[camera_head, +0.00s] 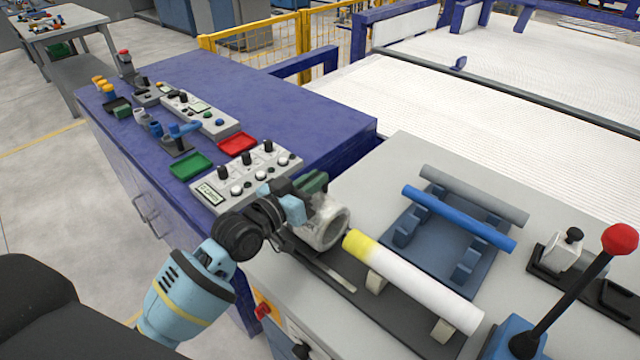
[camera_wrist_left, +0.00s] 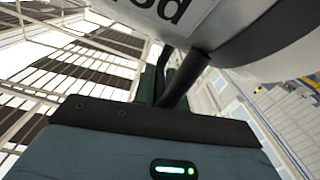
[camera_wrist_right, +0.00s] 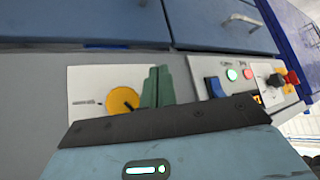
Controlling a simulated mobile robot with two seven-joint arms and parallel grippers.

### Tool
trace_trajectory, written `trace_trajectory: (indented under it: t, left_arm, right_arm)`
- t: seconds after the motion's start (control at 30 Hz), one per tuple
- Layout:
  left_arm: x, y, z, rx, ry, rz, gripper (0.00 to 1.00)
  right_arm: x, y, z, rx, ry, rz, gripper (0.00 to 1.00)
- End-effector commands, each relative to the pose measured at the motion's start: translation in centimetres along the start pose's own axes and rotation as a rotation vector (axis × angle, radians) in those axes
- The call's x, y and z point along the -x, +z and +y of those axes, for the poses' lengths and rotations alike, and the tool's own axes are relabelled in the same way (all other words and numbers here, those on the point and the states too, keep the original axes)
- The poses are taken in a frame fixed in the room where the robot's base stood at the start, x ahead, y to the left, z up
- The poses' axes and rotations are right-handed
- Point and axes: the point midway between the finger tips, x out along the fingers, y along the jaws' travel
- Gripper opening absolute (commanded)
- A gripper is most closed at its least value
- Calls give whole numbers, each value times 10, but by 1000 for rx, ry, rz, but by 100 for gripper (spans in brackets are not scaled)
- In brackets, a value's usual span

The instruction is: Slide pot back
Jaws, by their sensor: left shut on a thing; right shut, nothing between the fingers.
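The pot (camera_head: 326,226) is a pale metallic cylinder lying on its side on a dark rail, its open mouth facing the yellow end of a white pipe (camera_head: 412,282). From this angle I cannot tell whether pipe and pot touch. My left gripper (camera_head: 314,184) is at the pot's upper side. In the left wrist view the pot (camera_wrist_left: 275,35) looms large and my left gripper (camera_wrist_left: 160,88) is shut on its dark handle (camera_wrist_left: 187,75). My right gripper (camera_wrist_right: 157,87) shows only in the right wrist view, shut and empty, before a front panel.
A blue rack (camera_head: 440,250) behind the white pipe holds a blue pipe (camera_head: 458,217) and a grey pipe (camera_head: 475,194). A red-knobbed lever (camera_head: 618,239) stands at the right. A button box (camera_head: 246,177) is behind my left gripper. A yellow knob (camera_wrist_right: 122,101) is beside my right fingers.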

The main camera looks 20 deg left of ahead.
Motion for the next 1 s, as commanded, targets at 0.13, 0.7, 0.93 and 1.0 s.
trace_trajectory:
  t: [0.13,0.7,0.93,1.0]
  left_arm:
    - [0,-2,-4,-2,-7,1,0]
    - [5,-1,-2,-2,-4,0,33]
    - [38,1,-3,-3,-5,-3,33]
    - [49,1,-2,-3,-4,-3,33]
  right_arm:
    - [0,-1,0,-1,0,3,0]
    - [0,-2,0,-2,0,3,0]
    - [0,1,-1,-2,-1,-2,0]
    - [-1,3,-1,-2,-1,-4,0]
